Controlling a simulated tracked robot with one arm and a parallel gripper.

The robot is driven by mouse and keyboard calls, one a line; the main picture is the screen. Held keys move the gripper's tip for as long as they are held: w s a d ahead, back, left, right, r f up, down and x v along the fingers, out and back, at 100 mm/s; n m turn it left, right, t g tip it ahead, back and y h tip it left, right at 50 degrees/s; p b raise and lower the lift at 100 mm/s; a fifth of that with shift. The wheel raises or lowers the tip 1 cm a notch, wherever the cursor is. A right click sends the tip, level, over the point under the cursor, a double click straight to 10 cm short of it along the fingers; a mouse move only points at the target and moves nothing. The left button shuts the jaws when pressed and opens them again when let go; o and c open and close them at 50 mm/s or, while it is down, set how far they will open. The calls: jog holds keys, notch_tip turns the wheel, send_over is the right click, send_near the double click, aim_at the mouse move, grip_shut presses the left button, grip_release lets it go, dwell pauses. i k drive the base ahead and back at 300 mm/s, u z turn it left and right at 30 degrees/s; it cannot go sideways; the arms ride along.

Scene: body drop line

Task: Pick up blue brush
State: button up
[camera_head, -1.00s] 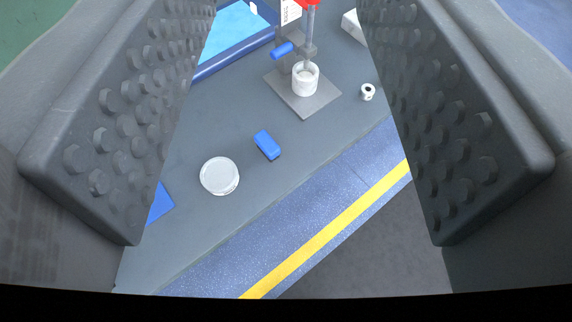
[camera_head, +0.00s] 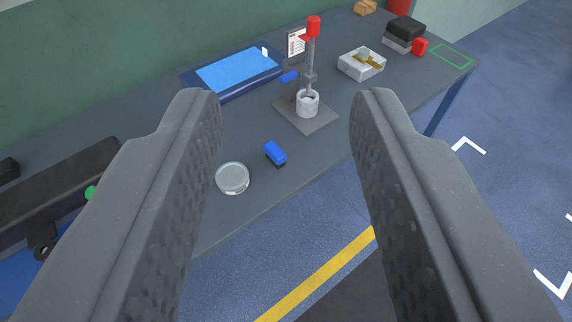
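The blue brush (camera_head: 276,152) is a small blue block with a dark underside. It lies on the grey bench (camera_head: 240,212) near its front edge, in the middle of the view. My gripper (camera_head: 286,110) is open, with its two dark studded fingers wide apart on either side of the view. Nothing is between the fingertips. The brush shows in the gap between the fingers, beyond and below them, and is not touched. Its whole top is visible.
A round clear-lidded dish (camera_head: 232,178) lies just left of the brush. A stand with a red top (camera_head: 313,27) and a white cup (camera_head: 307,103) is behind it.

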aim_at(274, 153)
jog(key=u, duration=0.15)
jog(key=i, duration=0.9)
jog(key=z, duration=0.1)
